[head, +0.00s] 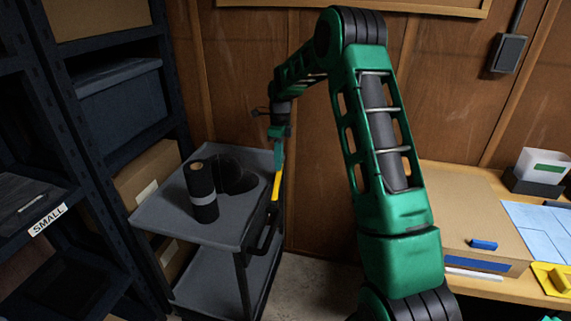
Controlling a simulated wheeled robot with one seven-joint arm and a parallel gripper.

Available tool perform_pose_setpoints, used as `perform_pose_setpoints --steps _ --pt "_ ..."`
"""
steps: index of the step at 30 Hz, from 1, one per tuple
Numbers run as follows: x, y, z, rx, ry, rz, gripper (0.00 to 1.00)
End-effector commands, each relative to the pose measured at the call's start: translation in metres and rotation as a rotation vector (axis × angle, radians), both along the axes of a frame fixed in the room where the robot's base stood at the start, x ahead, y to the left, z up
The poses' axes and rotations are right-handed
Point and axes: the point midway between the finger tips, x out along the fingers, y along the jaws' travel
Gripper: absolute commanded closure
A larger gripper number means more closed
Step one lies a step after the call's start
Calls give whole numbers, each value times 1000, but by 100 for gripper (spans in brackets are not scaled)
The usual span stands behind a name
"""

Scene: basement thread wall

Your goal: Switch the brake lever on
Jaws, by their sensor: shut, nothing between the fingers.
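My gripper (278,166) is at the end of my green arm, above the right edge of the grey cart (226,230). It points down and looks shut and empty. A narrow yellow strip (276,188) runs straight down from its fingers along the cart's edge. I cannot tell whether this strip is the brake lever or part of my gripper, or whether the two touch. A black curved handle (264,243) hangs at the cart's right side, below the yellow strip. No brake lever can be clearly picked out at this size.
A black roll (202,192) stands upright on the cart, with dark round items (236,176) beside it. Dark shelving (75,130) is close on the left. A wooden workbench (430,180) is on the right. A wooden wall (240,80) stands behind.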

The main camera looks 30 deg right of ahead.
Motion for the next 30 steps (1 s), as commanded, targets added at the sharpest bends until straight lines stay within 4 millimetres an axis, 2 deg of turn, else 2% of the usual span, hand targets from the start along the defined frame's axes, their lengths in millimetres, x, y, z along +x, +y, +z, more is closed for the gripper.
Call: perform_pose_setpoints --steps 12,26,30 --pt "14 -9 -9 -4 -7 2 100" --pt "15 -13 -9 -7 -7 -5 100" --pt "11 -9 -3 -8 -6 -6 100"
